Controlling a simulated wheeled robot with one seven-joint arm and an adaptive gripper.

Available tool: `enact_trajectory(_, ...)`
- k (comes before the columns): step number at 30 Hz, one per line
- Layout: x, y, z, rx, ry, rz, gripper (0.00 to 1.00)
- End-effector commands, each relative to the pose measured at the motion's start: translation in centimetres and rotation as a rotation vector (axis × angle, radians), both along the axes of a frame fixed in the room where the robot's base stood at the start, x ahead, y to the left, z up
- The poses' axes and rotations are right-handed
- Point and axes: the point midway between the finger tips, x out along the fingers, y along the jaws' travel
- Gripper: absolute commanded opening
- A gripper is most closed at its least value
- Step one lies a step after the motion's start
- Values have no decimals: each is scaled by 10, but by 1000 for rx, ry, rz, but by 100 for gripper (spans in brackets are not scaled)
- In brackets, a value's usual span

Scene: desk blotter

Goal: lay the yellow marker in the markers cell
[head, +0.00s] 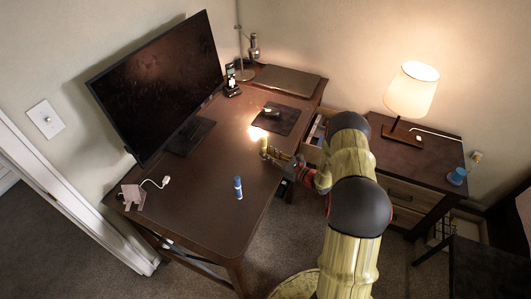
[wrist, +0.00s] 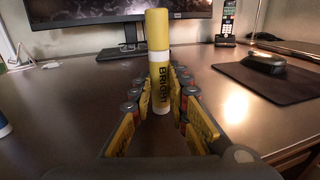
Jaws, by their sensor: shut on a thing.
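The yellow marker (wrist: 159,65), with a yellow cap and a yellow and white body, stands upright between the fingers of my gripper (wrist: 160,105). My gripper is shut on it. In the head view the marker (head: 264,144) shows small at the tip of my gripper (head: 267,154), over the desk's right part. I cannot tell whether its base touches the desk. An open drawer (head: 314,131) juts from the desk's right side, partly hidden by my arm. Its contents are too small to read, and I cannot make out a markers cell.
A blue and white marker-like stick (head: 238,188) stands on the desk (head: 205,205) near the front. A black mat (head: 287,118) with a mouse (head: 272,111) lies behind my gripper. A monitor (head: 160,85), phone (head: 231,85) and closed laptop (head: 287,80) stand farther back.

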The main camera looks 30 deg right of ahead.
Motion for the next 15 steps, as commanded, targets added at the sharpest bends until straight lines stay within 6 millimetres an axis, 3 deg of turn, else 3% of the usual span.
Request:
enact_trajectory(12,0,0,33,-1,0,0,0)
enact_trajectory(15,-10,-1,45,0,0,-1,0)
